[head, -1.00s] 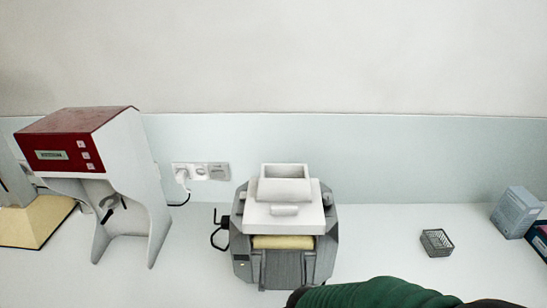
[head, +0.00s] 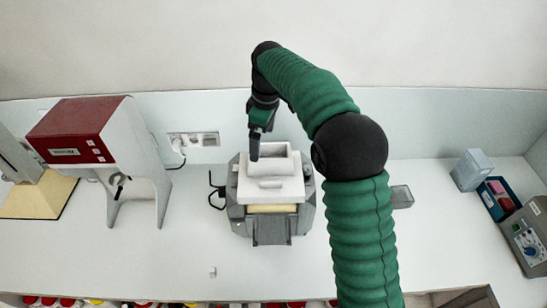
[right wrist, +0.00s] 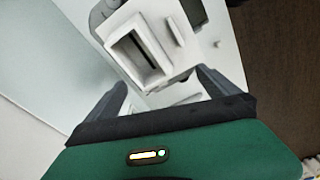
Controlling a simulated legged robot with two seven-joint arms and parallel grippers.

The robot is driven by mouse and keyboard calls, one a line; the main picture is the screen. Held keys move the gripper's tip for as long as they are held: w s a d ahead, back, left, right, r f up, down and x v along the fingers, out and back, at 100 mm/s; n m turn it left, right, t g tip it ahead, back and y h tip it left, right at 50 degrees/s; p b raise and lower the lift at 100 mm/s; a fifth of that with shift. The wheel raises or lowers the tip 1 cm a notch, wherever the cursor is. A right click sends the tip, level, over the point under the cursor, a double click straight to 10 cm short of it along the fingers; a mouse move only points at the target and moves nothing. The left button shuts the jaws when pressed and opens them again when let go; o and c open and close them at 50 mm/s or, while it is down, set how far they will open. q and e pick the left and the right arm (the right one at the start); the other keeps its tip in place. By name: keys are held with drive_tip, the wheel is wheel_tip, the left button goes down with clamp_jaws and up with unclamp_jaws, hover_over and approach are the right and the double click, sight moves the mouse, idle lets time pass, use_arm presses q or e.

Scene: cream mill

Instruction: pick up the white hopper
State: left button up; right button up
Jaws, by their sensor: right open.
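The white hopper (head: 287,189) sits on top of the grey mill (head: 272,230) on the counter in the head view. It has a raised box-shaped mouth at the back and a small ledge on its front. My right gripper (head: 255,148) points down at the left rear edge of the hopper's mouth. In the right wrist view the hopper (right wrist: 151,46) lies just beyond the open, empty fingers of the gripper (right wrist: 165,86), its mouth facing the camera. I cannot tell whether a finger touches it. My left gripper is not in view.
A red and white machine (head: 85,128) stands left of the mill. A wall socket (head: 195,139) with a plugged cable is behind. Boxes (head: 472,169) and a grey control unit (head: 527,237) are at the right. My right arm covers part of the counter right of the mill.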

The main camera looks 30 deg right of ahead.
drive_tip(key=d+r+n, duration=0.3)
drive_tip(key=d+r, duration=0.3)
drive_tip(key=n+b, duration=0.1)
approach(270, 153)
drive_tip(key=shift+s+f+y, duration=0.3)
drive_tip(key=shift+s+f, duration=0.55)
drive_tip(key=shift+s, duration=0.3)
drive_tip(key=f+p, duration=0.1)
drive_tip(key=a+f, duration=0.1)
drive_tip(key=f, duration=0.1)
drive_tip(key=a+f+p, duration=0.1)
drive_tip(key=shift+w+a+f+p, duration=0.1)
drive_tip(key=shift+w+f+p, duration=0.1)
drive_tip(key=shift+w+p, duration=0.15)
drive_tip(key=shift+a+f, duration=0.15)
drive_tip(key=shift+f, duration=0.15)
drive_tip(key=shift+d, duration=0.45)
drive_tip(key=c, duration=1.5)
drive_tip(key=shift+a, duration=0.1)
drive_tip(key=shift+c, duration=0.6)
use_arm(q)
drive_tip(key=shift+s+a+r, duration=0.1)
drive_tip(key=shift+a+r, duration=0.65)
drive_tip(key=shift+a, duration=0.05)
use_arm(e)
drive_tip(key=shift+a, duration=0.15)
